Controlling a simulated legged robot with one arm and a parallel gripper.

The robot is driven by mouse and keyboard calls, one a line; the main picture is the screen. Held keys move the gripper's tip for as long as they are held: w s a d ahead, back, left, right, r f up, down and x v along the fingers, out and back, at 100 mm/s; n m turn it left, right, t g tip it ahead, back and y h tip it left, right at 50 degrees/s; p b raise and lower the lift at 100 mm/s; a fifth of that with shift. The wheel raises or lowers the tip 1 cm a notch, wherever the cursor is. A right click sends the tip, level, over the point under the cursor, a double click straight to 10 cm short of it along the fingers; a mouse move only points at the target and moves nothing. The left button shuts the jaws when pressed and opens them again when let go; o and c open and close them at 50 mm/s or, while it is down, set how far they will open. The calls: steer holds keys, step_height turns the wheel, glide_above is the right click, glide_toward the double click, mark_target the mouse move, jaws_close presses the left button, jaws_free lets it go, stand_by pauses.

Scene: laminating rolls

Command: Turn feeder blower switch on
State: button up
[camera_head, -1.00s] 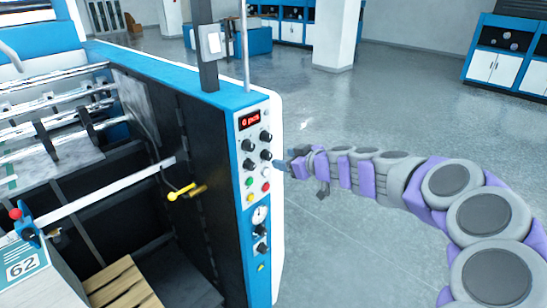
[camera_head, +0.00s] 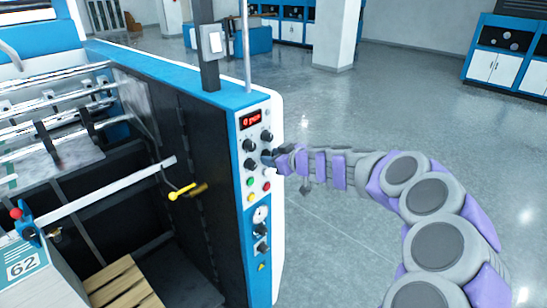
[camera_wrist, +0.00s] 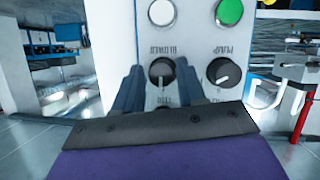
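The control panel (camera_head: 256,205) is on the end of the blue and white machine, with black knobs and coloured buttons. In the wrist view, the black rotary switch (camera_wrist: 162,71) sits between the fingers of my gripper (camera_wrist: 158,88), beside an upside-down label (camera_wrist: 161,49) that seems to read "BLOWERS". The fingers stand apart on both sides of the switch; whether they touch it I cannot tell. In the head view, my gripper (camera_head: 271,158) is at the right column of knobs and hides this switch.
A second knob (camera_wrist: 223,72) is close beside, with a white button (camera_wrist: 161,12) and a green button (camera_wrist: 229,12) near. A yellow handle (camera_head: 182,192) sticks out inside the machine. The floor (camera_head: 380,105) right of the machine is clear.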

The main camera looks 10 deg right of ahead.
steer(key=c, duration=0.7)
